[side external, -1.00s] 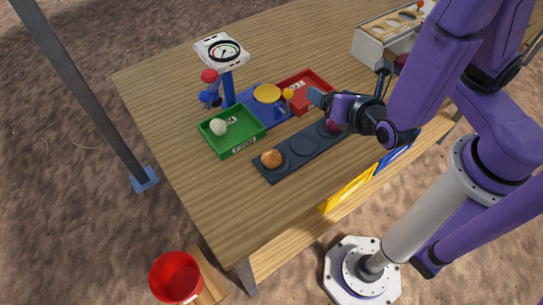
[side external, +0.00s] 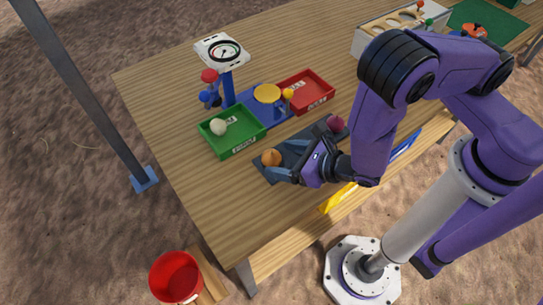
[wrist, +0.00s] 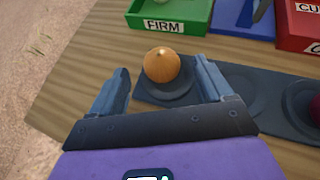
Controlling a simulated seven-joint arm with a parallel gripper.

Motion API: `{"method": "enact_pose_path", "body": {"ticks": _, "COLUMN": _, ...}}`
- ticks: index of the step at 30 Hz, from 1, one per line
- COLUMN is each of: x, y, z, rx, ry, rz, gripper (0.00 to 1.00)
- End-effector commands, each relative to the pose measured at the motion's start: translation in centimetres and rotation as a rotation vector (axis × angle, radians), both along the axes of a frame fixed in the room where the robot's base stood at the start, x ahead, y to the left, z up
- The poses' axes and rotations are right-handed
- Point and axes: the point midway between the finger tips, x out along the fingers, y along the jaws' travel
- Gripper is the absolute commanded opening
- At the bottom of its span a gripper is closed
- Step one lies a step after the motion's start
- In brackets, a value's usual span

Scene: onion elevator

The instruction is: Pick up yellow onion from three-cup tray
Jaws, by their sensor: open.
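The yellow onion (side external: 270,158) sits in the left cup of the dark three-cup tray (side external: 261,174). In the wrist view the onion (wrist: 162,65) is ahead of my open gripper (wrist: 162,82), between the lines of its two fingers, with space on both sides. I cannot tell for sure whether the fingertips reach around it; no contact shows. In the side view my gripper (side external: 285,172) is low over the tray, just right of the onion. The tray's middle cup (wrist: 240,92) is empty in the wrist view. A red onion (side external: 335,123) sits at the tray's right end.
A dial scale (side external: 222,52) and a blue stand with a yellow plate (side external: 267,93) are behind. A red bucket (side external: 176,277) is off the table.

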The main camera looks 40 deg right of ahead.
Motion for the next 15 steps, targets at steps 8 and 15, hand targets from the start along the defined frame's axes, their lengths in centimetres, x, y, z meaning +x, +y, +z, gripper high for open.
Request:
{"method": "enact_pose_path", "body": {"ticks": 8, "x": 2.3, "y": 0.9, "z": -1.3, "rx": 0.0, "ry": 0.0, "rz": -0.001, "gripper": 0.8}}
{"method": "enact_pose_path", "body": {"ticks": 15, "x": 2.4, "y": 0.9, "z": -1.4, "rx": 0.0, "ry": 0.0, "rz": -0.001, "gripper": 0.8}}
